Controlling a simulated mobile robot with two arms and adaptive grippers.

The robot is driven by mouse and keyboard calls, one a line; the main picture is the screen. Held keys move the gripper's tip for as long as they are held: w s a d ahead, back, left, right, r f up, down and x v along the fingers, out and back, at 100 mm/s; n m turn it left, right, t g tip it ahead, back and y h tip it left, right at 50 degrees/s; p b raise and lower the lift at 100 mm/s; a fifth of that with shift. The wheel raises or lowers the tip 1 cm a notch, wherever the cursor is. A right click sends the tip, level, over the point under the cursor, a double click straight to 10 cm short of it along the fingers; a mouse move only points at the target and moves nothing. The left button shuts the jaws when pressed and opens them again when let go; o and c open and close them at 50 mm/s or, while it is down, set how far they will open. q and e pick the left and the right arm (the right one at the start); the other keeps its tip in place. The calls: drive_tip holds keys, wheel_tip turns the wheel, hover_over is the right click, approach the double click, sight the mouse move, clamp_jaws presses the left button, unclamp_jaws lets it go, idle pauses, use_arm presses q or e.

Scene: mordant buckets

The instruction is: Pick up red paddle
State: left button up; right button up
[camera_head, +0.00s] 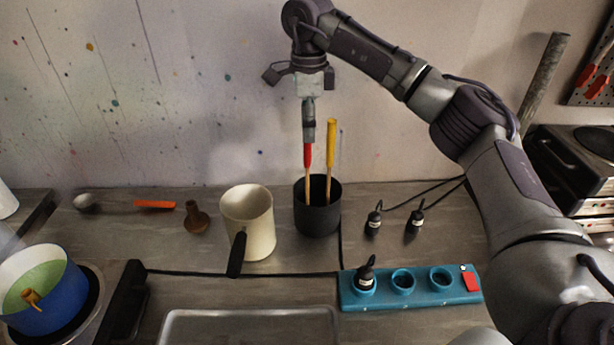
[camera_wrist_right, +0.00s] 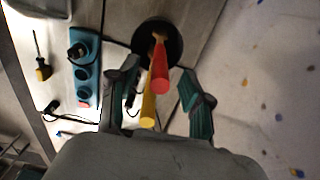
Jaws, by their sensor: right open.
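The red paddle (camera_head: 308,156) stands upright in a black cup (camera_head: 317,220) beside a yellow paddle (camera_head: 330,140). My right gripper (camera_head: 308,135) points down from above, its fingertips around the height of the red paddle's top. In the right wrist view the open fingers (camera_wrist_right: 158,98) lie on either side of the red paddle (camera_wrist_right: 160,72). The yellow paddle (camera_wrist_right: 149,105) also shows between them, closer to the left finger. I cannot tell whether a finger touches either paddle. The black cup (camera_wrist_right: 170,50) shows below. My left gripper is not in view.
A cream mug (camera_head: 260,222) stands left of the cup. A blue socket strip (camera_head: 420,297) and two black plugs (camera_head: 374,220) are to the right. A blue pot (camera_head: 62,305) is at far left, a metal tray (camera_head: 250,313) in front. The wall is close behind.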

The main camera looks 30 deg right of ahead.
sight(307, 164)
drive_tip(key=shift+f+p, duration=0.45)
drive_tip(key=shift+f, duration=0.15)
wheel_tip(307, 164, down, 4)
drive_tip(key=shift+a+r+p, duration=0.1)
drive_tip(key=shift+r+p, duration=0.15)
drive_tip(key=shift+p, duration=0.4)
drive_tip(key=shift+f, duration=0.35)
clamp_jaws()
